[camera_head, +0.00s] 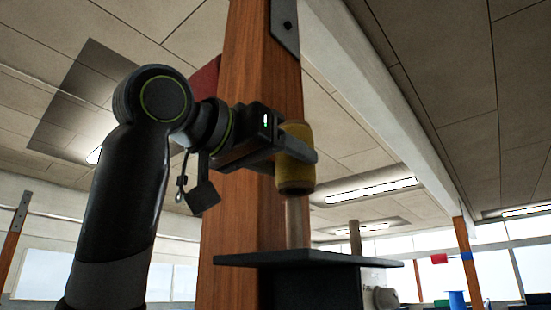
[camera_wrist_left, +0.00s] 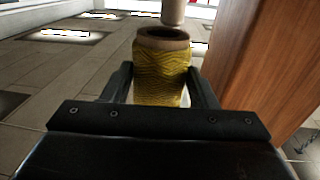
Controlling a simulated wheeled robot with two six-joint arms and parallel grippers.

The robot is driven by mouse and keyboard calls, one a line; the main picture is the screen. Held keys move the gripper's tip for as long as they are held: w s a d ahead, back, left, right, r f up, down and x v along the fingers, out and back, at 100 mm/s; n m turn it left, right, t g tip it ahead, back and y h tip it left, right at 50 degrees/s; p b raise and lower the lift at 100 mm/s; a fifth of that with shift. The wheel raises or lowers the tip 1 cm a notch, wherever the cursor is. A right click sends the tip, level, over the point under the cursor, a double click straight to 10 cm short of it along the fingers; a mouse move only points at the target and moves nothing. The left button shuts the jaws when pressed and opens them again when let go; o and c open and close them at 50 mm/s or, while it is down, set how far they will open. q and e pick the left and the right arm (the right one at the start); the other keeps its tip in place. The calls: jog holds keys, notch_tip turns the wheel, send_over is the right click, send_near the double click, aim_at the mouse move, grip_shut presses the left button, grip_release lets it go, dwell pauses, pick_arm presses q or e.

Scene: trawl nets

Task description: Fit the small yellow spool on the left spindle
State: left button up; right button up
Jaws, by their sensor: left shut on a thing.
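The yellow spool (camera_head: 295,160) is upright in my left gripper (camera_head: 297,151), whose two fingers are shut on its sides. A pale wooden spindle (camera_head: 297,222) stands on a dark plate (camera_head: 300,258) directly below the spool. In the left wrist view the spool (camera_wrist_left: 162,70) sits between the fingers (camera_wrist_left: 160,90), with its open end toward the spindle tip (camera_wrist_left: 173,12). The tip shows close to that opening, slightly to the right of its middle. I cannot tell the exact gap. My right gripper is not in view.
A second, darker spindle (camera_head: 355,238) stands further right. A thick wooden post (camera_head: 240,215) rises close behind my left gripper; it fills the right side of the left wrist view (camera_wrist_left: 265,60). Open air lies right of the spool.

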pick_arm(q)
jog(key=shift+w, duration=0.15)
jog(key=shift+w+a+f, duration=0.1)
jog(key=shift+w+a, duration=0.1)
jog(key=shift+w, duration=0.05)
jog(key=shift+s, duration=0.4)
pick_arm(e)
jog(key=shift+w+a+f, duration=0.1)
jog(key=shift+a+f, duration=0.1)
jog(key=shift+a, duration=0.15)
pick_arm(q)
jog(key=shift+w, duration=0.1)
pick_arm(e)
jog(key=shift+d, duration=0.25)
pick_arm(q)
jog(key=shift+f+b, duration=0.15)
jog(key=shift+b, duration=0.2)
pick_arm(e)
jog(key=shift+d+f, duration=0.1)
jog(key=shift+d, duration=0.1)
pick_arm(q)
jog(key=shift+f+b, duration=0.35)
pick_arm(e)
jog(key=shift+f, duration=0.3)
